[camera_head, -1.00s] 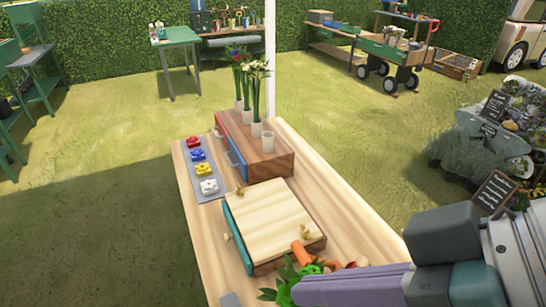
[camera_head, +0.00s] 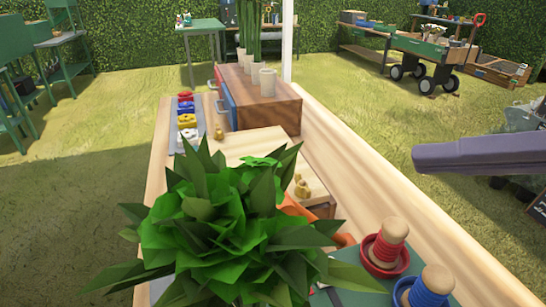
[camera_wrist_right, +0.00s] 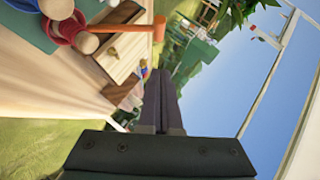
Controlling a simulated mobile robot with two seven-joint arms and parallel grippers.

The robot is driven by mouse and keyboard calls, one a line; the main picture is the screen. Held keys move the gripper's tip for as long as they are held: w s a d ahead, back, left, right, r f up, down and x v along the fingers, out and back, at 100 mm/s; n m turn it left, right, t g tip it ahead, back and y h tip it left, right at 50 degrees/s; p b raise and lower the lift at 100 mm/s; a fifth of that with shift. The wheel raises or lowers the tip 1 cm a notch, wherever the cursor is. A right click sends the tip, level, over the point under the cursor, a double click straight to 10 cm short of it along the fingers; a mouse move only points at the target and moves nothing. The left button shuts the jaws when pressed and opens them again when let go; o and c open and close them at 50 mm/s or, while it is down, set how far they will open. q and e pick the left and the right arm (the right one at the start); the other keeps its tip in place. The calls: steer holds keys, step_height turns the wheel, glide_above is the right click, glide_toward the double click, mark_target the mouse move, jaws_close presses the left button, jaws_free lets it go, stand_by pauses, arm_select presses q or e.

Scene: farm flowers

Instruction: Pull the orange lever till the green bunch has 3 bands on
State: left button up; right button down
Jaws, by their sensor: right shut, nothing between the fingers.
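The green bunch (camera_head: 230,225) is large and close in the head view, its leaves covering the table's near part. Its stems and any bands on them are hidden. The orange lever (camera_head: 322,210) shows only in part behind the leaves. In the right wrist view the lever (camera_wrist_right: 130,28) is an orange bar with a thicker end, apart from my gripper. My right gripper (camera_head: 425,157) is shut and empty at the head view's right, off the table's edge. Its closed fingers also show in the right wrist view (camera_wrist_right: 161,78). My left gripper is not in view.
A red spool (camera_head: 386,252) and a blue spool (camera_head: 426,288) stand on the table's near right. A wooden box (camera_head: 272,108) with vases stands farther back, beside several coloured pieces (camera_head: 186,121).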

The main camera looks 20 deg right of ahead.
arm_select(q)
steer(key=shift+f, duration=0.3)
arm_select(e)
steer(key=shift+w+d, duration=0.25)
steer(key=shift+d, duration=0.15)
steer(key=shift+f, duration=0.1)
steer(key=p, duration=0.3)
glide_toward(277, 175)
steer(key=w, duration=0.3)
steer(key=a+f, duration=0.1)
steer(key=a+f+p, duration=0.1)
steer(key=shift+s+a, duration=0.1)
steer(key=shift+a, duration=0.15)
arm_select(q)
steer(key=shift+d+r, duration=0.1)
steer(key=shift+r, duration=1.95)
arm_select(e)
steer(key=shift+a+f, duration=0.4)
steer(key=shift+a, duration=0.05)
